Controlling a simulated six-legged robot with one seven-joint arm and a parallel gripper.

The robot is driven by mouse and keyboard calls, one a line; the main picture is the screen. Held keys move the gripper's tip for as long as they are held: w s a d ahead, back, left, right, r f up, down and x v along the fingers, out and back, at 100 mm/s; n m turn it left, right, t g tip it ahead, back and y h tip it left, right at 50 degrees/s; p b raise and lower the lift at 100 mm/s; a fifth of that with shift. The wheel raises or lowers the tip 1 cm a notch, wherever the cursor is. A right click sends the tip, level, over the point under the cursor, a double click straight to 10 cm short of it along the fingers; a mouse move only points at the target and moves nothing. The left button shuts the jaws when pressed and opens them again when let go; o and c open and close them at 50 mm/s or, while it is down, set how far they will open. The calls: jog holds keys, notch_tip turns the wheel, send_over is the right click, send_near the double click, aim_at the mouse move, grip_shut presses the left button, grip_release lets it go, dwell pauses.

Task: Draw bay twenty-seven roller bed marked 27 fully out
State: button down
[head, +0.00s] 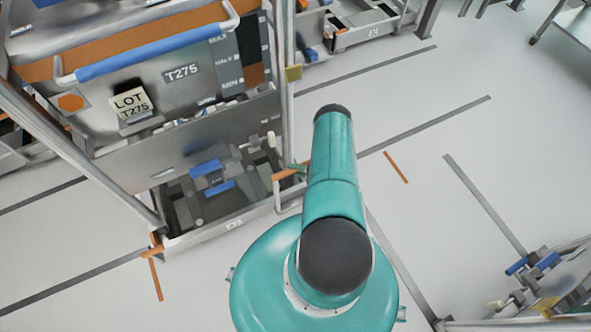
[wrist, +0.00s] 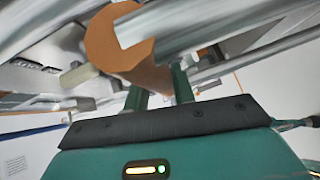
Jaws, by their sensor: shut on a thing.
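The roller bed (head: 205,232) sits low in the rack at the left of the head view, under the grey bin. A small white plate on its front edge is too small to read surely. An orange handle (head: 284,174) stands at the bed's right side. In the wrist view, my gripper (wrist: 159,82) has its two green fingers on either side of the orange handle (wrist: 148,74) and is shut on it. In the head view my teal arm hides most of the gripper; only a bit of green shows beside the handle.
A grey bin (head: 155,95) marked T275 with a blue bar stands above the bed. Rack posts (head: 284,95) rise at its sides. Other racks stand at the upper right and lower right. The pale floor (head: 430,200) to the right is mostly clear, with grey and orange lines.

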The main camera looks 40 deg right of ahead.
jog(key=shift+s+a, duration=0.15)
jog(key=shift+s, duration=0.4)
jog(key=shift+s+a, duration=0.15)
jog(key=shift+s, duration=0.4)
jog(key=c, duration=1.2)
grip_release()
jog(key=shift+w+f, duration=0.1)
jog(key=shift+w, duration=0.1)
jog(key=shift+o, duration=0.2)
jog(key=shift+d, duration=0.1)
jog(key=v, duration=1.3)
jog(key=shift+s+d, duration=0.15)
jog(key=shift+s, duration=0.15)
jog(key=shift+s, duration=0.15)
